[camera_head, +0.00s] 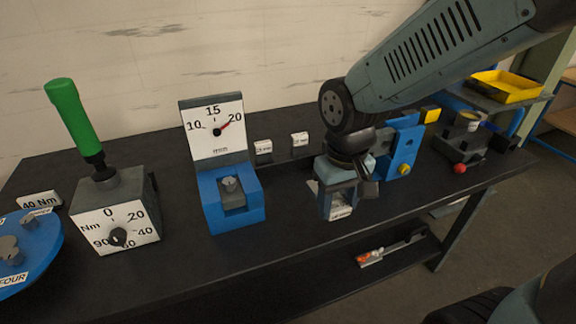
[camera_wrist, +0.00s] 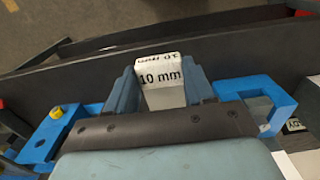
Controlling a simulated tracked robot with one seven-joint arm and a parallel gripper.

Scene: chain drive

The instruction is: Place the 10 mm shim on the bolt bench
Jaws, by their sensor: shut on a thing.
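The 10 mm shim (camera_wrist: 160,73) is a pale block with a white label reading "10 mm". It sits between the two blue-grey fingers of my gripper (camera_wrist: 161,92), which is shut on it. In the head view my gripper (camera_head: 338,196) points down over the front part of the black bench (camera_head: 285,215), with the shim (camera_head: 341,212) low between its fingers. I cannot tell whether the shim's underside touches the bench top. My wrist and fingers hide part of the shim and the bench behind it.
A blue gauge (camera_head: 235,210) with a dial stands left of my gripper. Small labelled blocks (camera_head: 263,147) stand behind. A blue bracket (camera_head: 404,150) is close on the right. A torque tester (camera_head: 115,215) with a green-handled tool (camera_head: 72,118) is further left. Bare bench lies between gauge and gripper.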

